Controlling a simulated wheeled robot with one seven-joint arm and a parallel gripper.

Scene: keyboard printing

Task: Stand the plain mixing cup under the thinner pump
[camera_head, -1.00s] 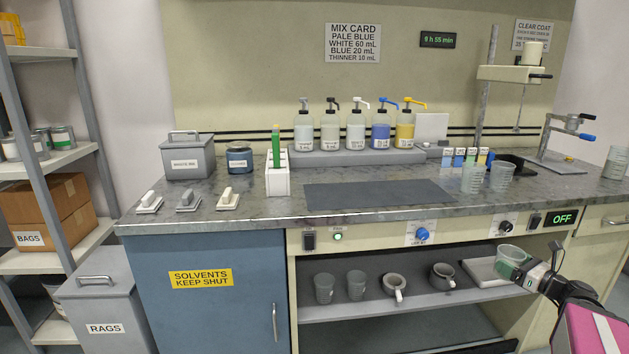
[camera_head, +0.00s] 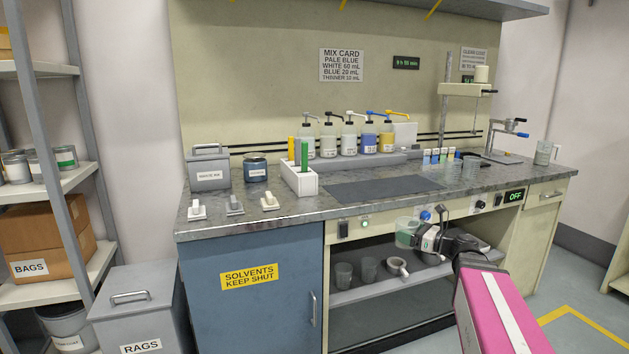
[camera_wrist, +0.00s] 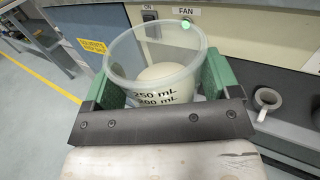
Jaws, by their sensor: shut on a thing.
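My gripper (camera_head: 420,236) is shut on a clear, see-through cup (camera_head: 405,228), held upright in front of the bench, below the counter edge. In the wrist view the cup (camera_wrist: 150,65) sits between green finger pads and shows 250 mL and 200 mL marks. A pale round shape shows through it; I cannot tell what it is.
A dark mat (camera_head: 375,187) lies bare on the counter before the pumps.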

